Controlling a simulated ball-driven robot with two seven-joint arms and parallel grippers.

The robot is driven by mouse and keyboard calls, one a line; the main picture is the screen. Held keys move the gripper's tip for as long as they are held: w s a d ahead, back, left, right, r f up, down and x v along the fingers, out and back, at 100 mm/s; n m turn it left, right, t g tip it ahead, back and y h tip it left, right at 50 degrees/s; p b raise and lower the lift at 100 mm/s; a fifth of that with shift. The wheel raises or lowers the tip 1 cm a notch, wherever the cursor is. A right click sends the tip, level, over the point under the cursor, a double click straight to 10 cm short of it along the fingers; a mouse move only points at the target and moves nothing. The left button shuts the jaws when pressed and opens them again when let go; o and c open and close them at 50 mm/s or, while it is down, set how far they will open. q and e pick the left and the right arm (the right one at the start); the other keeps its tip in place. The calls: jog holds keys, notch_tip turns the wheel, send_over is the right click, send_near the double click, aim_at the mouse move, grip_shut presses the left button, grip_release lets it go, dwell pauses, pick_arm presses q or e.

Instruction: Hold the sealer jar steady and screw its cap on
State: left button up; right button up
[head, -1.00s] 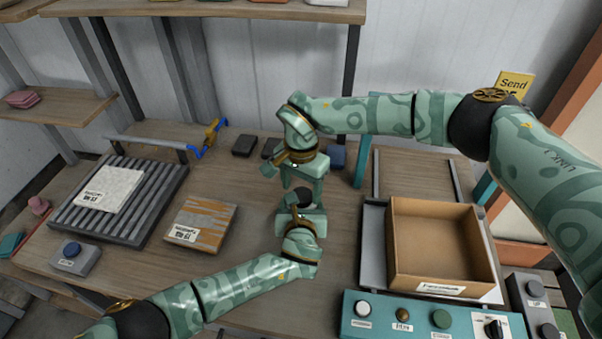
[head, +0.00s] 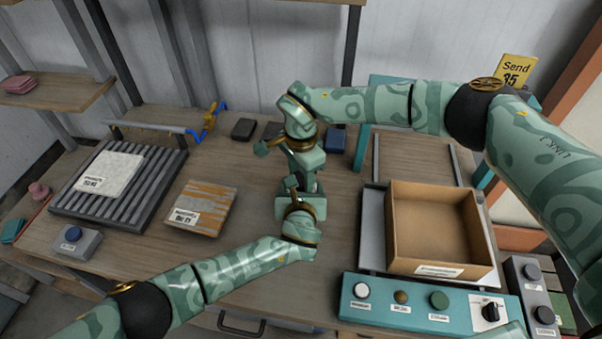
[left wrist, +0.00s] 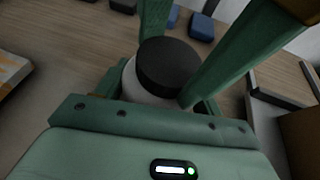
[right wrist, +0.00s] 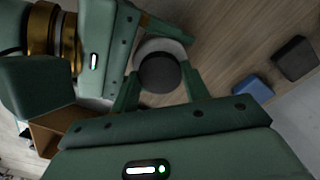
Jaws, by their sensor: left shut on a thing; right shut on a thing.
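The sealer jar (left wrist: 130,84) is white and mostly hidden by its black cap (left wrist: 165,65) in the left wrist view. In the right wrist view the cap (right wrist: 159,72) sits over the pale jar (right wrist: 163,46). How far it is screwed on cannot be told. My left gripper (head: 296,188) is shut on the jar from the near side. My right gripper (head: 308,182) has come in from the far side and is shut on the cap, its fingers on either side of it. The two grippers nearly meet and hide the jar in the head view.
An open cardboard box (head: 432,230) stands at right behind a teal button panel (head: 430,303). Dark and blue blocks (head: 336,139) lie behind the grippers.

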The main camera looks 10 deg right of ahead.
jog(key=shift+w+m, duration=0.1)
jog(key=shift+m, duration=0.9)
jog(key=o, duration=1.1)
jog(key=shift+r, duration=2.3)
jog(key=shift+a, duration=0.1)
jog(key=c, duration=0.3)
notch_tip(320, 180, up, 4)
jog(key=shift+f+n, duration=0.25)
jog(key=shift+n, duration=0.75)
jog(key=shift+f, duration=0.1)
